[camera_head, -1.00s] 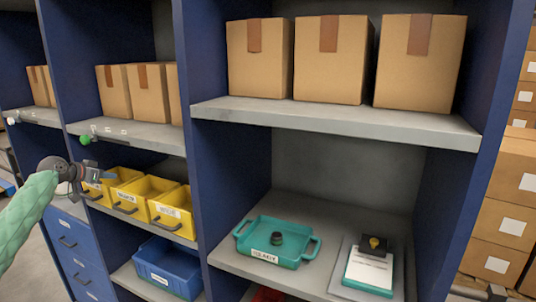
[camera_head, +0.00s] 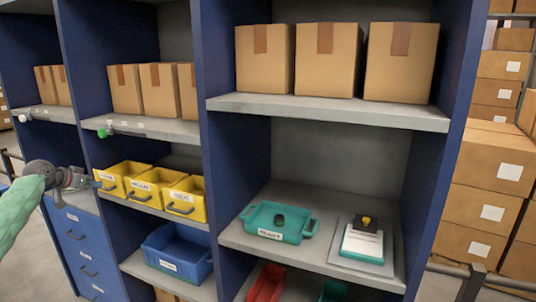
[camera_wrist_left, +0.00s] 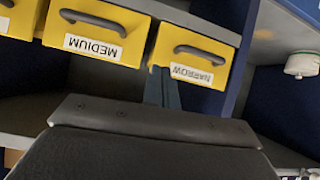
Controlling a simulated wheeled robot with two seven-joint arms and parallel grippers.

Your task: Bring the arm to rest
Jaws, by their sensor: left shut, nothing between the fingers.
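My left gripper (camera_head: 88,182) is at the left of the head view, in front of the shelf with the yellow bins. It is shut and empty, and its arm comes in from the left edge. In the left wrist view its closed fingers (camera_wrist_left: 161,88) point at the yellow bin labelled NARROW (camera_wrist_left: 193,50), with the bin labelled MEDIUM (camera_wrist_left: 95,32) beside it. I cannot tell whether the fingertips touch the bin. My right gripper is not in view.
Yellow bins (camera_head: 153,187) stand in a row above a blue bin (camera_head: 178,252). Cardboard boxes (camera_head: 328,60) fill the upper shelf. The floor at lower left looks clear.

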